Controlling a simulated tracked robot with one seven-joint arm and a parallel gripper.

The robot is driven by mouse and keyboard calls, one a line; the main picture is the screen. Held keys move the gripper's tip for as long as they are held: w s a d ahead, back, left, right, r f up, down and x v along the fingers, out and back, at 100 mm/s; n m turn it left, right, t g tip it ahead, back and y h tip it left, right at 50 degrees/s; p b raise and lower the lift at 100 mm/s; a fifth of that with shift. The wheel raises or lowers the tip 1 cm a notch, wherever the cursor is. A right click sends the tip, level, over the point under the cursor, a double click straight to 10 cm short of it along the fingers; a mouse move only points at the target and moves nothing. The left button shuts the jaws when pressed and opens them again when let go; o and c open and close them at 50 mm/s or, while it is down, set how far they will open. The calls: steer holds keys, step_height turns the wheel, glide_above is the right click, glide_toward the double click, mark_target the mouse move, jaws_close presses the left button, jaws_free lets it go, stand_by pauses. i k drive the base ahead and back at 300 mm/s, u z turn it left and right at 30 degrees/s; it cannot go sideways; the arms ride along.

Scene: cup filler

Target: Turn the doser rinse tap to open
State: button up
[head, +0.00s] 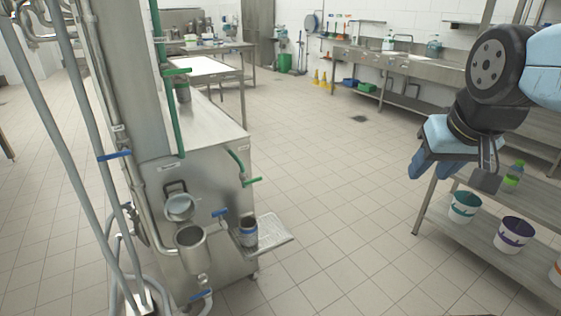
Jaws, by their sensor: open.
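The steel filling machine (218,160) stands at the left. A green-handled tap (250,181) with a short green hose is on its upper right side. Another green lever (177,71) sits on the green pipe above. Blue-handled taps are on the grey pipe (115,155), by the small drip shelf (220,213) and low at the bottom (202,294). I cannot read the labels, so I cannot tell which is the doser rinse tap. My gripper (434,165) is open and empty in the air at the right, well apart from the machine.
A drip tray (272,233) with a dark cup (248,229) juts out from the machine. A steel cup (191,247) is at its front. A shelf rack (455,213) with buckets and a green bottle (514,174) stands near my gripper. The tiled floor between is clear.

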mark_target(247, 181)
steer(key=u, duration=0.3)
steer(key=i, duration=1.3)
steer(key=u, duration=0.75)
steer(key=k, duration=0.9)
steer(key=u, duration=0.2)
steer(key=i, duration=0.9)
steer(key=z, duration=0.1)
